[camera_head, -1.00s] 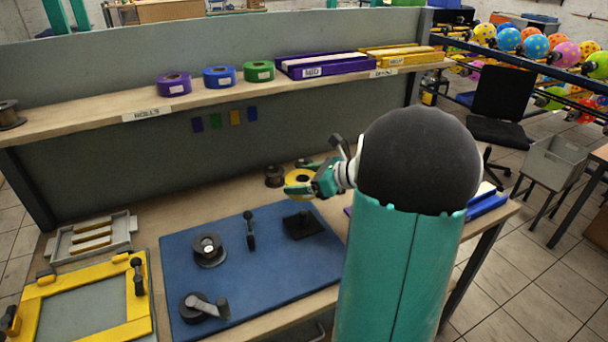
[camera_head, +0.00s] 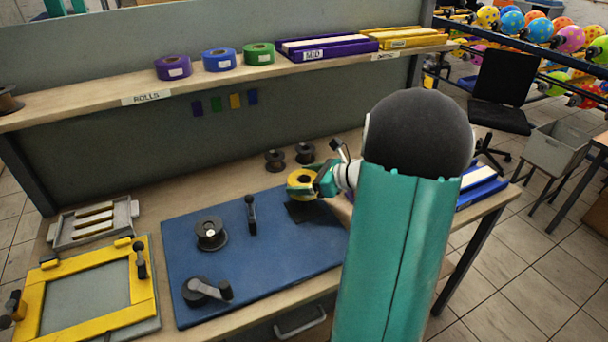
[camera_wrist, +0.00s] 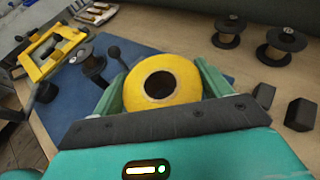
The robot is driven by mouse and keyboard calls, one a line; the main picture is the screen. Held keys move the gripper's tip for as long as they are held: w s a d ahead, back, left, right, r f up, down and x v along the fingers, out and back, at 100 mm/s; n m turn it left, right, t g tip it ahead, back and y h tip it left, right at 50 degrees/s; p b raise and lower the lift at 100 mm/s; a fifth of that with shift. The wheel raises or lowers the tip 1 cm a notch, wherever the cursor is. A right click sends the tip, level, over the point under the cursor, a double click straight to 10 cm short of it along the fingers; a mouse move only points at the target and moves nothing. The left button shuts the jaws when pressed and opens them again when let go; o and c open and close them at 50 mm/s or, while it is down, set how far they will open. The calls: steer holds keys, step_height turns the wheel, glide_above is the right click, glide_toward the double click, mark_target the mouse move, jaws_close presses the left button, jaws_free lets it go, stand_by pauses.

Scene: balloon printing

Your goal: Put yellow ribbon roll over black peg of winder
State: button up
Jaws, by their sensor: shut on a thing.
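The yellow ribbon roll (camera_head: 301,178) is held between the fingers of my gripper (camera_head: 308,184), above the back right of the blue board (camera_head: 270,270). In the wrist view the roll (camera_wrist: 135,92) shows its dark round hole between the two green fingers (camera_wrist: 162,82). On the board, the winder parts are a dark spool-like holder (camera_head: 210,234), an upright black lever (camera_head: 251,215) and a crank (camera_head: 205,291). The holder also shows in the wrist view (camera_wrist: 91,64), apart from the roll. I cannot tell for sure which part is the black peg.
Two dark empty spools (camera_head: 274,160) stand behind the board. A flat black block (camera_head: 302,212) sits just below the roll in the picture. A yellow frame (camera_head: 85,290) lies at left. Purple, blue and green rolls (camera_head: 219,60) stand on the shelf. The board's middle is clear.

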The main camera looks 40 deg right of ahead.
steer(key=shift+f, duration=3.1)
steer(key=o, duration=1)
steer(key=shift+o, duration=0.2)
steer(key=shift+s, duration=0.1)
steer(key=v, duration=1.3)
steer(key=shift+s+d, duration=0.2)
steer(key=shift+s, duration=0.1)
steer(key=shift+r, duration=0.1)
